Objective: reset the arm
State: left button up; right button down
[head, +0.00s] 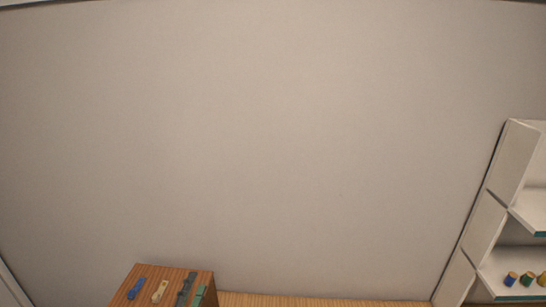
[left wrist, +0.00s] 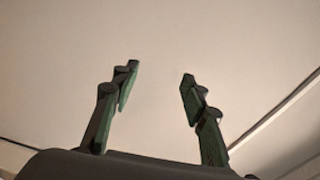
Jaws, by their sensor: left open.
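My left gripper (left wrist: 160,76) shows in the left wrist view. Its two dark fingers with green inner pads stand wide apart, and nothing is between them. I cannot make out my left gripper with certainty in the head view. My right gripper is in neither view.
In the head view, a wooden box (head: 149,273) at the bottom carries small blue, beige, grey and green items. A white shelf unit (head: 515,160) at the right holds small coloured spools (head: 527,279).

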pick_arm(q)
jog(key=s+a+f+n+g+y, duration=0.35)
jog(key=s+a+f+n, duration=0.25)
jog(key=f, duration=0.3)
jog(key=s+a+f+n+g+y, duration=0.2)
jog(key=s+a+f+n+g, duration=0.3)
jog(key=f, duration=0.5)
jog(key=s+f+n+g+h, duration=0.1)
jog(key=s+f+n+g, duration=0.1)
jog(key=s+f, duration=0.35)
jog(key=s+f+n+g, duration=0.2)
jog(key=s, duration=0.7)
jog(key=s+f+n+g+h, duration=0.1)
jog(key=s+f+n+g, duration=0.2)
jog(key=s, duration=0.4)
notch_tip(320, 180, down, 45)
jog(key=s+m+b, duration=0.2)
jog(key=b, duration=1.1)
jog(key=s+f+g+b, duration=0.1)
jog(key=s+f+b, duration=0.3)
jog(key=s+f, duration=0.5)
jog(key=s+f+g+b, duration=0.1)
jog(key=s+f+b, duration=0.4)
jog(key=s+f, duration=0.4)
notch_tip(320, 180, down, 8)
jog(key=shift+d+r+m+h, duration=0.1)
jog(key=shift+d+m+h, duration=0.15)
jog(key=shift+m+h, duration=0.1)
jog(key=shift+s, duration=0.1)
